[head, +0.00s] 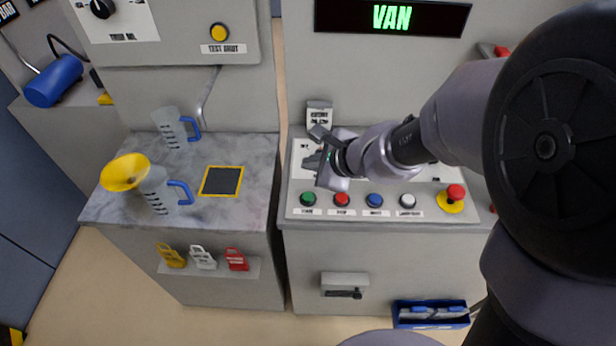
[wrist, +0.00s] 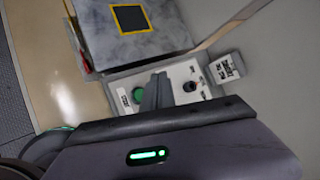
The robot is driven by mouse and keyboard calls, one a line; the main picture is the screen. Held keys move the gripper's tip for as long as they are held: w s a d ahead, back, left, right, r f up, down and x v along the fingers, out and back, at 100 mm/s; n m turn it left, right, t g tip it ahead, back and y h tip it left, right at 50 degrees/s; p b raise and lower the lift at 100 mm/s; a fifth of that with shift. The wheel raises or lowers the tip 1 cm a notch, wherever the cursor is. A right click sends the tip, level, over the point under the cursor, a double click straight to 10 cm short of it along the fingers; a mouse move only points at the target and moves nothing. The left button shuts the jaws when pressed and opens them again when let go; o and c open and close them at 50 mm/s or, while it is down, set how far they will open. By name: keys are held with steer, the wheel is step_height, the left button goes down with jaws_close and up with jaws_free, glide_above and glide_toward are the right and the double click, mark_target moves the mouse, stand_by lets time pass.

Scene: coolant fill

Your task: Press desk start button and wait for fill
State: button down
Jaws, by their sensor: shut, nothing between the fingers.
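The control desk (head: 380,222) has a row of buttons along its front. The green button (head: 308,199) is at the left end, with a small label under it that I cannot read surely. It also shows in the wrist view (wrist: 138,95), just left of my fingers. My gripper (head: 318,160) is shut and empty, above the left part of the desk and behind the button row in the head view. In the wrist view, my fingers (wrist: 157,90) are together between the green button and a dark round knob (wrist: 190,87). I see no contact with the button.
Red (head: 341,199), blue (head: 374,200) and white (head: 407,201) buttons and a red mushroom button (head: 455,192) continue the row. Left stands a bench (head: 235,150) with a yellow funnel (head: 125,172) in a jug (head: 158,190). A display (head: 392,17) reads "VAN".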

mark_target(311, 199)
step_height(311, 199, down, 8)
steer(key=b, duration=0.7)
steer(key=shift+f, duration=0.25)
steer(key=shift+f+b, duration=0.15)
steer(key=shift+b, duration=0.25)
stand_by(1.0)
steer(key=shift+f+b, duration=0.25)
steer(key=shift+b, duration=0.15)
steer(key=shift+f+b, duration=0.55)
steer(key=shift+b, duration=0.05)
stand_by(0.6)
steer(key=shift+r, duration=0.15)
steer(key=shift+r+p, duration=0.8)
step_height(311, 199, up, 5)
steer(key=p, duration=0.4)
steer(key=shift+r, duration=0.1)
